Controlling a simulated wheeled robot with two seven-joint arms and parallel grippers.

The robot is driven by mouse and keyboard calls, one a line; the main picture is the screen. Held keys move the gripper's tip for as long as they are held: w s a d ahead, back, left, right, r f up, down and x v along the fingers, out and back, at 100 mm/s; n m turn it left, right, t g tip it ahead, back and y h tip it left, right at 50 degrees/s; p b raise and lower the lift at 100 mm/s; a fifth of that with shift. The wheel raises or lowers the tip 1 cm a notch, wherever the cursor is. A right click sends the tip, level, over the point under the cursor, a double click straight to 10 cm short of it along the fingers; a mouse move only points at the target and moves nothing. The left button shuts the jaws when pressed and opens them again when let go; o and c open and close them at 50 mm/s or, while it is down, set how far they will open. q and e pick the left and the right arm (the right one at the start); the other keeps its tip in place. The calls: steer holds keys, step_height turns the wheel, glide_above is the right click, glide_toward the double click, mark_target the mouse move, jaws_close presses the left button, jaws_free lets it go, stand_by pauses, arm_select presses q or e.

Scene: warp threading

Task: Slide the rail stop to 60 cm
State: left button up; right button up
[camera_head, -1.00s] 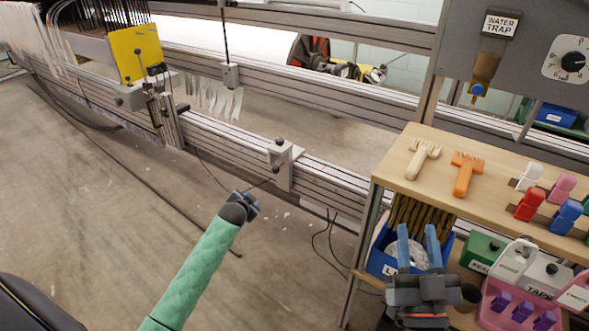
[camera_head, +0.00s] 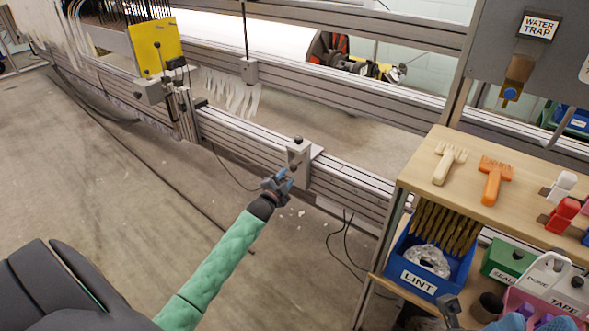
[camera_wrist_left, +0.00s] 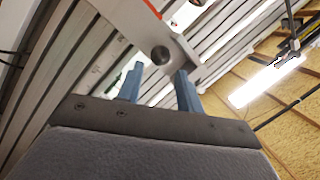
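The rail stop (camera_head: 300,156) is a pale grey block with a dark knob on top and a dark round knob on its front face. It sits on the front slotted rail (camera_head: 347,180). My left gripper (camera_head: 284,176) is just in front of and below the stop's front knob. In the left wrist view, its two blue fingers (camera_wrist_left: 159,78) are spread apart, with the stop's round knob (camera_wrist_left: 160,56) showing between and beyond their tips; contact cannot be told. My right gripper (camera_head: 510,322) shows only partly at the bottom right edge; its finger gap is unclear.
A wooden shelf (camera_head: 420,180) with pale and orange combs and colored clips stands right of the stop. A blue lint bin (camera_head: 420,280) sits below it. A yellow plate unit (camera_head: 156,50) is on the rail further left. Cables hang below the rail.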

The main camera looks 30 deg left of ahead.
mark_target(292, 170)
arm_select(q)
steer(key=shift+w+a+b, duration=0.2)
steer(key=shift+w+b, duration=0.2)
steer(key=shift+w, duration=1.4)
steer(key=shift+w+a+b, duration=0.2)
steer(key=shift+w+b, duration=0.2)
steer(key=shift+w, duration=1.35)
jaws_close()
